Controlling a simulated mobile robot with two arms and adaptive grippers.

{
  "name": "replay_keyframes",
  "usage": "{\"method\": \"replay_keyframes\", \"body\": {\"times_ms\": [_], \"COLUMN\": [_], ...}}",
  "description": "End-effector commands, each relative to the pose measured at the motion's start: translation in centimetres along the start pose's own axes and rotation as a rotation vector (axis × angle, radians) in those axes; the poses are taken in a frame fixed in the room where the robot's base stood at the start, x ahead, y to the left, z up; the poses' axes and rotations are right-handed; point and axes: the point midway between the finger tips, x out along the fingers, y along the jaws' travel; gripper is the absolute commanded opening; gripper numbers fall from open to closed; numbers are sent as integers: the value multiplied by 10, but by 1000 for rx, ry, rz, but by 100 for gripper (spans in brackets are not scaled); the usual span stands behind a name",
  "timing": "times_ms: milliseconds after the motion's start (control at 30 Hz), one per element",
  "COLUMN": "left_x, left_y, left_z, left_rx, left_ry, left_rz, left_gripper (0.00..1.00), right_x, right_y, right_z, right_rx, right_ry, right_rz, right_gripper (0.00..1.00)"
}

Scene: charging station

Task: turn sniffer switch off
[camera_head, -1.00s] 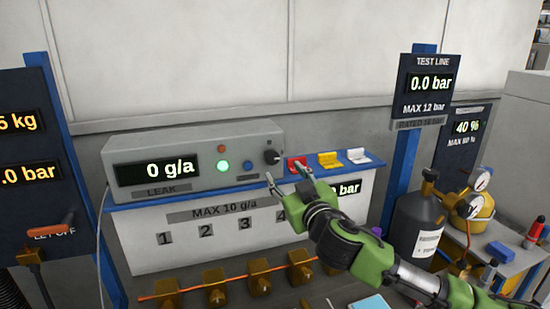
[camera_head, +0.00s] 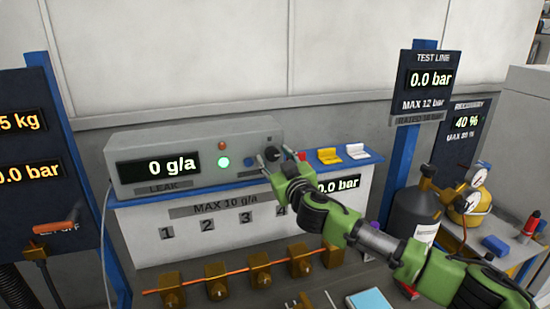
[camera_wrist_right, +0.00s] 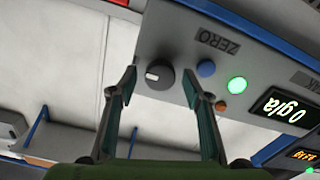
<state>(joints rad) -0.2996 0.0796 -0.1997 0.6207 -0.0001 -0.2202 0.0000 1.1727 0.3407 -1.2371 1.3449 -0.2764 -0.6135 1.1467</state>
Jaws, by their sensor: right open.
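The sniffer is a grey box (camera_head: 190,140) on a blue shelf, with a display reading 0 g/a. Its dark round switch knob (camera_head: 272,153) is at the right end of the front panel. In the right wrist view the knob (camera_wrist_right: 158,74) shows a pale pointer mark and sits between the two fingers. My right gripper (camera_head: 274,157) is open in front of the knob, a finger to each side of it. The fingers (camera_wrist_right: 157,80) also show in the right wrist view; I cannot tell whether they touch the knob. My left gripper is not in view.
A lit green lamp (camera_head: 223,162), an orange button (camera_head: 222,146) and a blue button (camera_head: 250,162) are left of the knob. Yellow (camera_head: 329,155) and white (camera_head: 357,151) pieces lie on the shelf to the right. Brass valves (camera_head: 216,281) stand below.

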Motion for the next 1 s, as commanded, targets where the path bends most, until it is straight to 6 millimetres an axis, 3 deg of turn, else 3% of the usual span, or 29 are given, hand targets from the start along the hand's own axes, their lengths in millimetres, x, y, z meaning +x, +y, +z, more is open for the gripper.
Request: {"method": "replay_keyframes", "body": {"times_ms": [67,200,233,667,1000], "left_x": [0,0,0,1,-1], "left_y": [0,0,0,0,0], "left_z": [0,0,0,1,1], "left_rx": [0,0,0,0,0], "left_ry": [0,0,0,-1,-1], "left_rz": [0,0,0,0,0], "left_gripper": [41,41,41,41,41], "right_x": [0,0,0,0,0], "right_y": [0,0,0,0,-1], "right_z": [0,0,0,1,0], "right_rx": [0,0,0,-55,-302], "right_ry": [0,0,0,-2,-1], "right_rz": [0,0,0,0,0], "right_gripper": [45,11,6,6,7]}}
